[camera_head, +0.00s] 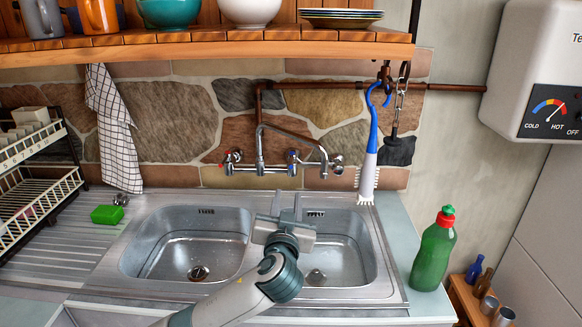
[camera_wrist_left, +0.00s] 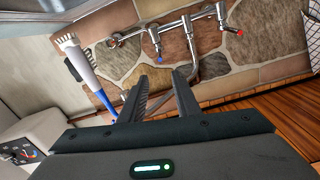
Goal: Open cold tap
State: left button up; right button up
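The wall-mounted mixer tap (camera_head: 262,168) is chrome and spans the stone wall behind the double sink. Its blue-marked cold handle (camera_head: 293,158) is on the right and its red-marked handle (camera_head: 227,160) on the left. My left gripper (camera_head: 287,199) is over the sink divider, in front of and below the cold handle, apart from it. Its fingers are parted with nothing between them. In the left wrist view, where the scene appears inverted, the cold handle (camera_wrist_left: 156,48) shows beyond the fingertips (camera_wrist_left: 160,80), and the red handle (camera_wrist_left: 234,32) lies to the right. My right gripper is not in view.
A blue and white brush (camera_head: 370,150) hangs right of the tap. A wooden shelf (camera_head: 210,47) with dishes is above. A green bottle (camera_head: 433,250) stands right of the sink (camera_head: 130,240). A green sponge (camera_head: 107,214) and dish rack (camera_head: 35,165) are left.

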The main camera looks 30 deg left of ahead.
pick_arm(q)
jog(key=p, duration=0.3)
send_near(291, 168)
jog(key=x, duration=0.2)
jog(key=p+x, duration=0.2)
jog(key=x, duration=0.5)
jog(key=shift+w+a+f, duration=0.1)
jog(key=shift+w+a, duration=0.15)
jog(key=shift+w, duration=0.1)
jog(key=shift+w+a+f, duration=0.1)
jog(key=shift+w+a, duration=0.2)
jog(key=shift+w, duration=0.25)
jog(key=c, duration=0.7)
grip_shut()
